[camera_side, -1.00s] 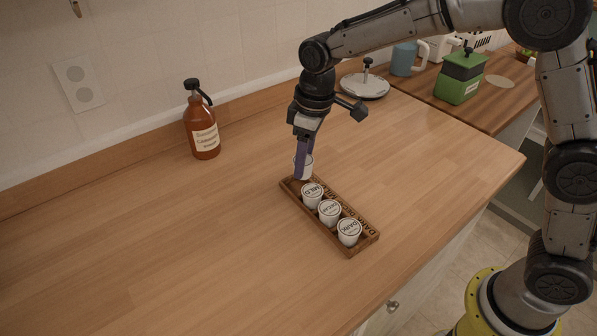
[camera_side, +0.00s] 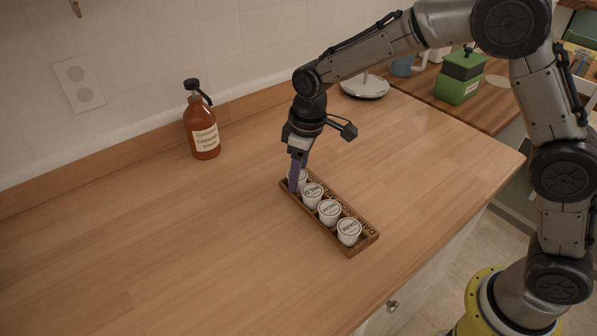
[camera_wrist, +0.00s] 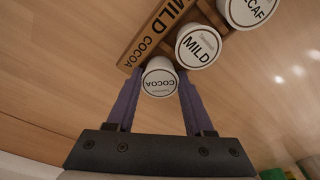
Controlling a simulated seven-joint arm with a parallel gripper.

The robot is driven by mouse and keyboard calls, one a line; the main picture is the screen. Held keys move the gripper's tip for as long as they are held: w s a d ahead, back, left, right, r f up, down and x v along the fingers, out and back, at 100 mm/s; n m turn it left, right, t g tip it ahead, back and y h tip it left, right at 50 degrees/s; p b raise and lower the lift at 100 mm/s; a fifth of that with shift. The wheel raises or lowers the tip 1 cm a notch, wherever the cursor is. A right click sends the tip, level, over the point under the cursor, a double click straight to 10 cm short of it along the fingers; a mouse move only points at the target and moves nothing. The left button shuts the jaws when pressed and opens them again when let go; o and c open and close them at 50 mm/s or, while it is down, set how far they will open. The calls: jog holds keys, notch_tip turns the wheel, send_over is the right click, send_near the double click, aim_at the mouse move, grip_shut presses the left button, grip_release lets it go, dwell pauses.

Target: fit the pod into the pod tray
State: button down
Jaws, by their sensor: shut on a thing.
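The wooden pod tray (camera_side: 316,222) lies on the counter, with labels along its long edge. In the side view, white pods marked MILD (camera_side: 312,194), DECAF (camera_side: 329,211) and DARK (camera_side: 349,232) sit in it. My gripper (camera_side: 297,186) is at the tray's far-left end, pointing down, shut on a white pod. In the wrist view this pod reads COCOA (camera_wrist: 160,82) and lies between the purple fingers. It is beside the MILD pod (camera_wrist: 198,46), next to the tray's COCOA label (camera_wrist: 139,48). The fingers partly hide it, and I cannot tell whether it is fully seated.
A brown syrup bottle (camera_side: 202,124) with a pump stands behind left, near the wall. A silver lid-like disc (camera_side: 364,88) and a green box (camera_side: 460,78) are at the back right. The counter left of the tray is clear.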

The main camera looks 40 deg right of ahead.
aim_at(304, 176)
jog(key=shift+s+f, duration=0.15)
jog(key=shift+f, duration=0.6)
jog(key=shift+c, duration=1.4)
grip_release()
jog(key=shift+r, duration=0.45)
notch_tip(304, 176, up, 11)
jog(key=s+d+r+m+t, duration=0.1)
jog(key=s+d+r, duration=0.4)
jog(key=s+r, duration=0.15)
jog(key=s+d+f+m+t, duration=0.1)
jog(key=s+d, duration=0.3)
jog(key=s, duration=0.7)
jog(key=s+d+f+m+t, duration=0.2)
jog(key=s+d+f+m, duration=0.1)
jog(key=s, duration=0.8)
jog(key=shift+s+d+m+h, duration=0.15)
jog(key=shift+d+m+h, duration=0.25)
jog(key=shift+d+m, duration=0.5)
jog(key=shift+d, duration=0.2)
